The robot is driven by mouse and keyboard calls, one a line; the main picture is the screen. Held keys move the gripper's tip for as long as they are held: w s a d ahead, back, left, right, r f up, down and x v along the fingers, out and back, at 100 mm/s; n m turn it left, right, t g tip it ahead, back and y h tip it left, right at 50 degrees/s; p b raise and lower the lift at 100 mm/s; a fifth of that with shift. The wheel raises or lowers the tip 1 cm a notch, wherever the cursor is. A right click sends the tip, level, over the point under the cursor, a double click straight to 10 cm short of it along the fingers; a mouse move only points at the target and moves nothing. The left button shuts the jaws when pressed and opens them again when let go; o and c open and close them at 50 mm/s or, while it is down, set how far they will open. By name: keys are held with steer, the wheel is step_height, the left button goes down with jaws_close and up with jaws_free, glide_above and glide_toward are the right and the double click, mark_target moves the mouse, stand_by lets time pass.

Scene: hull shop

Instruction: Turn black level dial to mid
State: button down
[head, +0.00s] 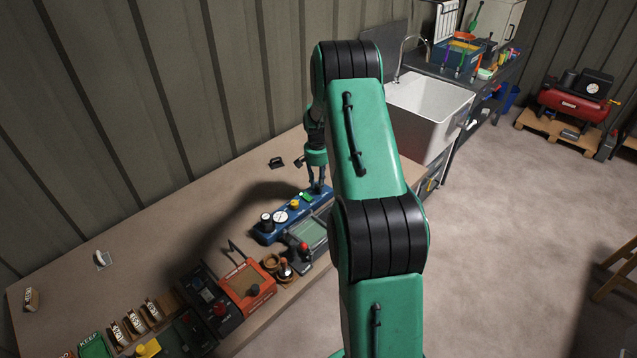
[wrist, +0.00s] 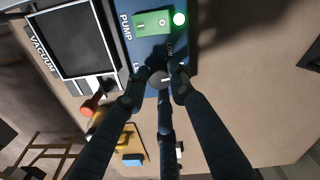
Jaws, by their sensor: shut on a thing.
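The black level dial (wrist: 157,82) sits at the end of the blue panel (wrist: 151,50) in the wrist view, with a short pale mark on its face. My gripper (wrist: 168,78) is shut on it, with its dark fingers around the dial and covering much of its rim. The word LOW shows beside the dial; the other labels are partly hidden, so I cannot tell the exact setting. In the head view my gripper (head: 317,187) points down at the far right end of the blue panel (head: 270,236), and the dial is hidden there.
A green PUMP switch (wrist: 152,24) and a lit green lamp (wrist: 180,19) are close to my fingers. The VACUUM unit with its dark screen (wrist: 72,42) stands alongside. A white sink (head: 430,105) is beyond the bench. The bench behind the panel is mostly clear.

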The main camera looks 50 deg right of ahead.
steer(key=shift+m, duration=0.6)
steer(key=c, duration=1.5)
jaws_free()
steer(key=shift+o, duration=0.2)
steer(key=shift+r, duration=0.15)
step_height(320, 180, up, 12)
steer(key=shift+w, duration=0.2)
steer(key=shift+a, duration=0.1)
